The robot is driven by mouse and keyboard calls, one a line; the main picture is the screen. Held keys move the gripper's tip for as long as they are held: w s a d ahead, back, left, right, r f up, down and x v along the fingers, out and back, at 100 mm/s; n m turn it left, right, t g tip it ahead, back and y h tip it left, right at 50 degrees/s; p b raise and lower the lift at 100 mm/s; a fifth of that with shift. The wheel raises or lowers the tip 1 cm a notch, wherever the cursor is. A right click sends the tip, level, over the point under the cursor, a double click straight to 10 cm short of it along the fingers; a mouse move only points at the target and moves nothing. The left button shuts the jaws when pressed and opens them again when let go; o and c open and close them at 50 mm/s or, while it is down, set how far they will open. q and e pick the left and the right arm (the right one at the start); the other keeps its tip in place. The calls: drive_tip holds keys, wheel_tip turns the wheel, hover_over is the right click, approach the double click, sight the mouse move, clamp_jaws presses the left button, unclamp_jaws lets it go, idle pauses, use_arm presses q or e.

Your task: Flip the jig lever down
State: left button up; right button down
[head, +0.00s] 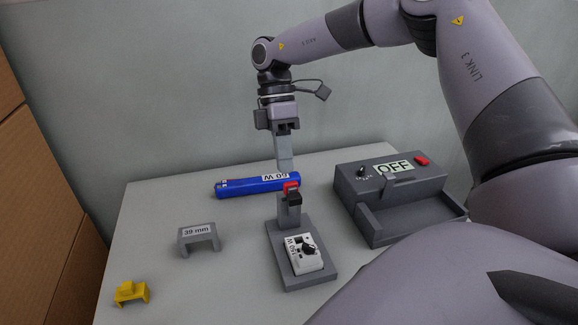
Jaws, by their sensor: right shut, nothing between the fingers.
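The jig (277,253) is a grey base plate with a short upright post (288,212) at its far end. The jig lever (291,187), with a red tip, shows at the top of the post, above a dark block. A white housing (303,259) with a black knob and a printed label lies on the jig's plate. My right gripper (285,168) points down with its fingers shut and empty, just above the red lever tip in the picture; I cannot tell if they touch. My left gripper is not in view.
A blue cylinder (245,187) with a wattage label lies behind the jig. A grey tester (381,188) reading OFF, with a red button and an open tray, stands right. A grey "39 mm" gauge (198,238) and a yellow gauge (131,292) stand left.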

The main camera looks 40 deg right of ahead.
sight(293, 202)
drive_tip(key=shift+s+a+r, duration=0.15)
drive_tip(key=shift+s+a, duration=0.3)
drive_tip(key=shift+s, duration=0.35)
drive_tip(key=shift+s+a+r, duration=0.15)
drive_tip(key=shift+s+a, duration=0.3)
drive_tip(key=shift+s, duration=0.3)
drive_tip(key=shift+d, duration=0.1)
